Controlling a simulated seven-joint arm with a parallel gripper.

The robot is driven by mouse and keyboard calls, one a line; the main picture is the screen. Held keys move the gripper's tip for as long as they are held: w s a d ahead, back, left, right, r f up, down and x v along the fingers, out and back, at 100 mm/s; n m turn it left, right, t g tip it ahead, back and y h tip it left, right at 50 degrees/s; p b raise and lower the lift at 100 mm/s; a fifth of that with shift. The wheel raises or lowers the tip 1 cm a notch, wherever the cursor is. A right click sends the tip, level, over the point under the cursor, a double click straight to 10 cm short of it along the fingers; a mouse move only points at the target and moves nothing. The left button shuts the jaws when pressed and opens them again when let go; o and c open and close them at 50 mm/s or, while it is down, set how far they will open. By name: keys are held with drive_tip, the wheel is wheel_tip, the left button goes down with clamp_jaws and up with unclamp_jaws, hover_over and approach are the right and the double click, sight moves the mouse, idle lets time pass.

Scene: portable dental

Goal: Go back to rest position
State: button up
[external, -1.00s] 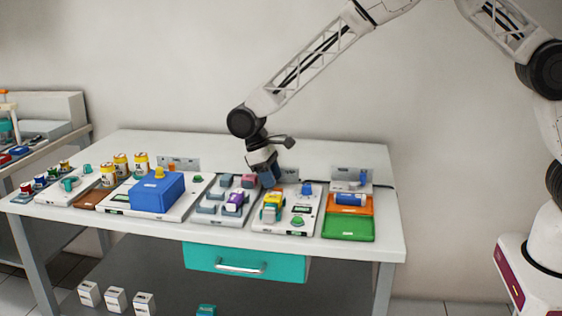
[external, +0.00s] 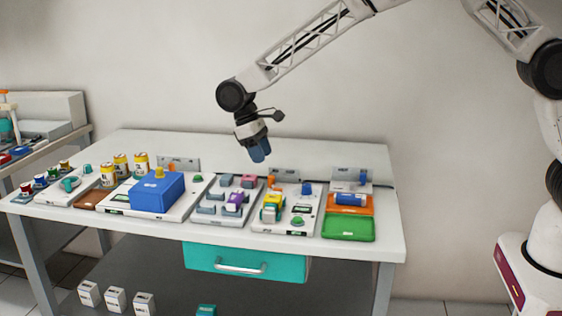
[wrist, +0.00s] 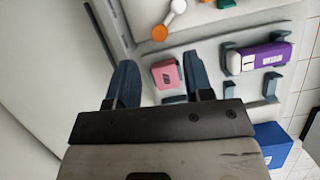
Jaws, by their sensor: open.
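My gripper (external: 259,153) hangs in the air above the back middle of the white table (external: 385,222), tilted a little, with nothing held. In the wrist view my gripper (wrist: 163,88) has its two blue fingers spread apart. A pink block (wrist: 169,75) shows beyond and between the fingers, down on the grey holder plate. The pink block also shows in the external view (external: 249,180), below my gripper and apart from it.
A purple item (external: 235,200) sits in a holder near the pink block. A blue box (external: 158,193) stands to the left. Orange and green trays (external: 348,228) lie at the right. A white wall is behind the table. The air above the table is clear.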

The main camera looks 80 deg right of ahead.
idle(0.3)
drive_tip(key=s+a+r+t, duration=0.2)
drive_tip(key=s+r, duration=0.9)
drive_tip(key=s, duration=0.2)
drive_tip(key=s+a+r+t, duration=0.1)
drive_tip(key=s+a+r, duration=0.1)
drive_tip(key=s+r, duration=1)
drive_tip(key=s+a+f+t, duration=0.1)
drive_tip(key=s+t, duration=0.1)
drive_tip(key=s, duration=1.4)
drive_tip(key=s+a+f+n+t, duration=0.1)
drive_tip(key=s+t, duration=0.1)
drive_tip(key=s, duration=1.5)
drive_tip(key=shift+a+f+h, duration=0.2)
drive_tip(key=shift+a+h, duration=0.05)
drive_tip(key=shift+h, duration=0.05)
